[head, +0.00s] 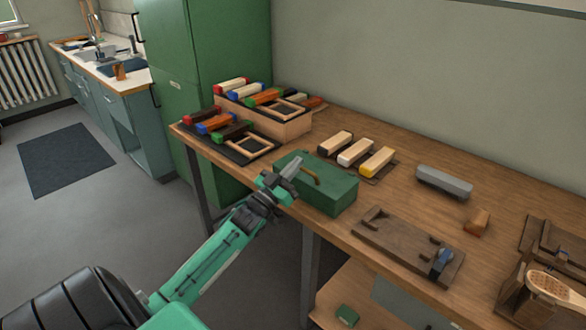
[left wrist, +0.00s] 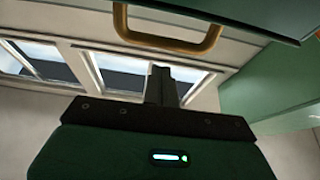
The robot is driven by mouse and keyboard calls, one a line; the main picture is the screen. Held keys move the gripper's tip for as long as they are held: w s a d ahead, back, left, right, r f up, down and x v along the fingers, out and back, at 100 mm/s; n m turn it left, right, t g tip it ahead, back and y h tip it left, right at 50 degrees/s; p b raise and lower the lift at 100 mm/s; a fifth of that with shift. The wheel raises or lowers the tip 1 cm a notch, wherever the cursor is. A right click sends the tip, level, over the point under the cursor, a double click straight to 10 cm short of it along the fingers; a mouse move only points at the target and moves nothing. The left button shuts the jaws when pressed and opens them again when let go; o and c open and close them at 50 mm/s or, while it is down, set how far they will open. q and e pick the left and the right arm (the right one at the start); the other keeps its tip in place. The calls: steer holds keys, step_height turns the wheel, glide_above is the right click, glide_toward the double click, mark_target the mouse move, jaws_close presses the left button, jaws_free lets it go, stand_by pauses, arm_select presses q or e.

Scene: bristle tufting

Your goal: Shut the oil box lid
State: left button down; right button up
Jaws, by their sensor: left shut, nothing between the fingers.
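The green oil box (head: 340,198) stands at the front edge of the wooden bench in the head view. Its lid, with a brass-coloured handle (head: 311,174), appears to lie over the box; I cannot tell whether it is fully down. My left gripper (head: 293,166) is shut and empty, just left of the handle at the box's left side. In the left wrist view the shut fingers (left wrist: 161,78) point up, below the handle (left wrist: 168,42) and the green edge (left wrist: 262,14) it hangs from. They look apart from the handle. My right gripper is not in view.
Brush blocks in a wooden rack (head: 290,128) and a dark tray (head: 244,151) stand left of the box. Three pale-topped brushes (head: 354,151) lie behind it. A wooden fixture (head: 395,238) lies to its right. A tall green cabinet (head: 196,75) stands behind the bench's left end.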

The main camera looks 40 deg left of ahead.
arm_select(q)
steer(key=v, duration=0.9)
steer(key=shift+s+r, duration=0.15)
steer(key=shift+s, duration=0.25)
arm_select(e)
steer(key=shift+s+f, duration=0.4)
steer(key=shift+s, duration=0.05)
